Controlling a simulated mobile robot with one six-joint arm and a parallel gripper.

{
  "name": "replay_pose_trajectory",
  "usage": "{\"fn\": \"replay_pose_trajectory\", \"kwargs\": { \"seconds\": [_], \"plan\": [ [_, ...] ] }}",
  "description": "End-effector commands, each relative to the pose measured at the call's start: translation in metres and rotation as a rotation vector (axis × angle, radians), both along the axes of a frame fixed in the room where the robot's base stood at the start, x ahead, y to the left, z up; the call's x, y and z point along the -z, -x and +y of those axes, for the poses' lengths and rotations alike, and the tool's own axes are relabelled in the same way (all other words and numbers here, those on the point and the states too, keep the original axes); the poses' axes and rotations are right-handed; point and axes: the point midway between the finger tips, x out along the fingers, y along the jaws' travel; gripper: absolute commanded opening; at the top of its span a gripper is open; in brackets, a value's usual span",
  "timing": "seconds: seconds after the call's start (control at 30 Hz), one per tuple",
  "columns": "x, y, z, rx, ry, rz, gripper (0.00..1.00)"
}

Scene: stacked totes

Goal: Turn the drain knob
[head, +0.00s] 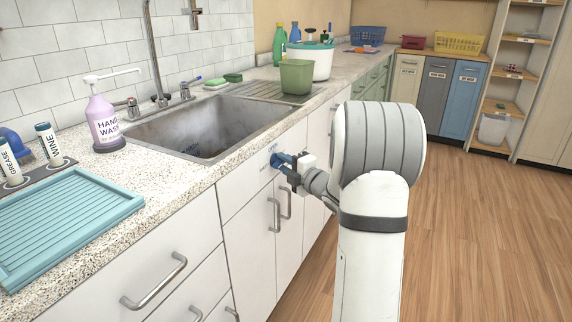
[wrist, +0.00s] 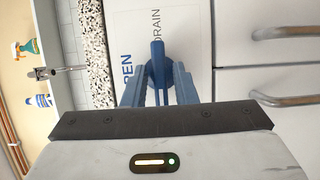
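The drain knob (wrist: 157,62) is blue with a straight bar handle, on the white panel below the sink. The words "DRAIN" and a partly hidden "OPEN" are printed beside it. My gripper (wrist: 159,82) has two blue fingers, one on each side of the bar, with a narrow gap visible on both sides. It looks open around the bar and not clamped on it. In the head view my gripper (head: 283,160) is at the cabinet front under the sink, and its fingers largely hide the knob there.
The steel sink (head: 205,128) is above the panel, with the counter edge close over my gripper. Cabinet bar handles (head: 274,215) stick out just below. A green bin (head: 296,77) stands on the drainboard. The wooden floor (head: 470,230) to the right is clear.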

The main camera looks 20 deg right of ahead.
Motion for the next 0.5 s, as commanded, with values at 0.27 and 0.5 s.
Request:
{"fn": "replay_pose_trajectory", "kwargs": {
  "seconds": [0.27,0.5],
  "plan": [
    [0.0,-0.0003,0.0009,-0.002,0.0,0.0,0.0],
    [-0.0013,-0.0004,0.0003,-0.002,-0.009,0.008,0.0]
  ]
}}
